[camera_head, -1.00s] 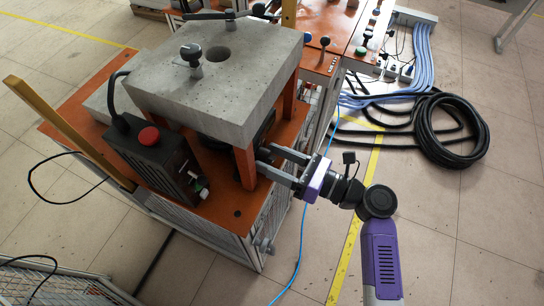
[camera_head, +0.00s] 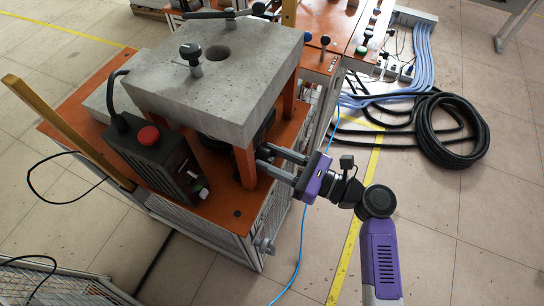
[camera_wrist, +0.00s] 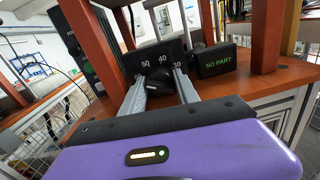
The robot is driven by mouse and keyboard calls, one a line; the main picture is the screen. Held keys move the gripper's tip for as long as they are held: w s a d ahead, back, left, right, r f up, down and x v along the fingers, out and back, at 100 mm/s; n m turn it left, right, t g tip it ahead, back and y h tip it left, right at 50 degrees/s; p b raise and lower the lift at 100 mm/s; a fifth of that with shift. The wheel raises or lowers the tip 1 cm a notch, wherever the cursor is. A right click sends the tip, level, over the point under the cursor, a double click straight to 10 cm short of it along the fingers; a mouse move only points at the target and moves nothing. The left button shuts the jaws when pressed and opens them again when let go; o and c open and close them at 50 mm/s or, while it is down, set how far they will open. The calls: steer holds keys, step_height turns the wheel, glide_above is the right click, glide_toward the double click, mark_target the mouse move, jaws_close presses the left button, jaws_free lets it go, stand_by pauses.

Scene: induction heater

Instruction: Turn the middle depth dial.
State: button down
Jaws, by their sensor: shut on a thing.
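The depth dial (camera_wrist: 157,82) is a black knob with a pale pointer mark, in front of a dark scale plate (camera_wrist: 152,58) marked 50, 40 and 30 in the wrist view. My gripper (camera_wrist: 160,80) has one finger on each side of the knob and is shut on it. In the head view my gripper (camera_head: 262,158) reaches in under the concrete block (camera_head: 215,90) beside an orange post (camera_head: 245,165). The dial is hidden there, behind the post and block.
A black display (camera_wrist: 216,60) reading NO PART stands right of the dial. Orange posts frame the opening closely. Coiled black cable (camera_head: 450,130) lies on the floor.

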steer(key=shift+s+n, duration=0.1)
steer(key=shift+n, duration=0.7)
steer(key=c, duration=0.9)
jaws_free()
steer(key=shift+c, duration=0.2)
steer(key=v, duration=0.7)
steer(key=shift+s+d+b, duration=0.2)
steer(key=shift+d+b, duration=0.15)
